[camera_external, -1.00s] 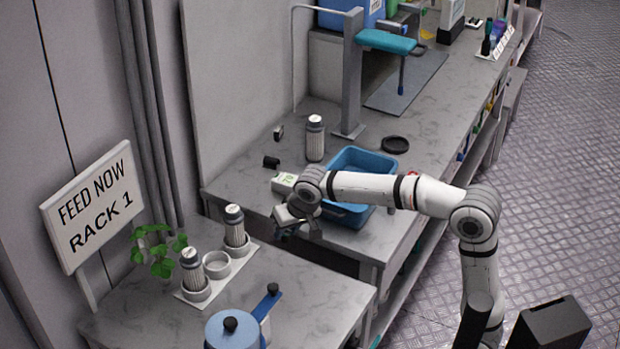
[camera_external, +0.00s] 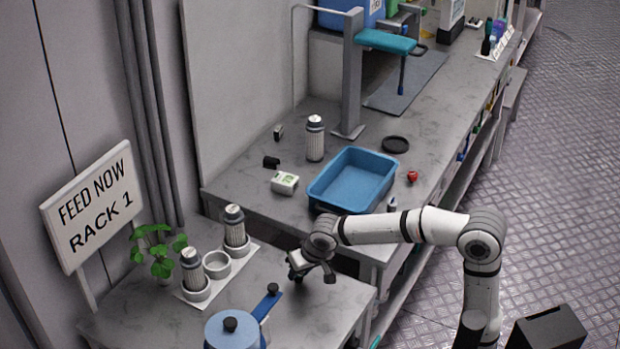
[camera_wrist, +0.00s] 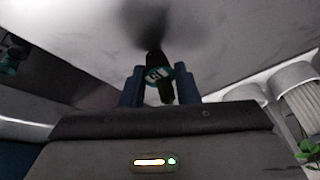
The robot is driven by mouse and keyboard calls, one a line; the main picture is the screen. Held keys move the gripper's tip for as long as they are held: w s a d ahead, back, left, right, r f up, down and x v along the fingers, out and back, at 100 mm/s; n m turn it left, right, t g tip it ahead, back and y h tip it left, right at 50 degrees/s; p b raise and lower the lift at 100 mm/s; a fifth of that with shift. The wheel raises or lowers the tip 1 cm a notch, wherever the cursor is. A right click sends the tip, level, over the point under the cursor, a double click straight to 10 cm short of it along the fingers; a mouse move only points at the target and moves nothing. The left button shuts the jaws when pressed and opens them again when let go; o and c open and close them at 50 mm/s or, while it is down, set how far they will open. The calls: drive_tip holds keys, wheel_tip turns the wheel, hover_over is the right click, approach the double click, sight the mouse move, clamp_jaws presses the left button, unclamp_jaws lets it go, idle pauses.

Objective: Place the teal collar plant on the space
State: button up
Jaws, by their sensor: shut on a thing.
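My gripper (camera_external: 312,275) hangs low over the near table, right of the white rack. In the wrist view, its two blue fingers (camera_wrist: 158,80) are shut on a small dark thing with a teal band and white marks (camera_wrist: 160,74), probably the teal collar plant. The rest of that thing is hidden, and in the external view it cannot be told from the gripper. The rack (camera_external: 190,299) has a row of white cups.
A leafy plant (camera_external: 160,250) stands left of the rack by the "FEED NOW RACK 1" sign (camera_external: 92,207). A blue-grey pot (camera_external: 232,330) with a blue handle is in front. The blue tray (camera_external: 350,181) stands on the counter behind, with a ribbed bottle (camera_external: 315,140) nearby.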

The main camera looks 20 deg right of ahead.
drive_tip(key=shift+f, duration=0.15)
drive_tip(key=shift+f, duration=0.15)
drive_tip(key=o, duration=1)
drive_tip(key=shift+c, duration=0.2)
drive_tip(key=shift+r, duration=0.4)
drive_tip(key=p+v, duration=0.3)
drive_tip(key=v, duration=0.8)
drive_tip(key=shift+s+r, duration=0.2)
drive_tip(key=shift+r, duration=0.05)
drive_tip(key=shift+d, duration=0.15)
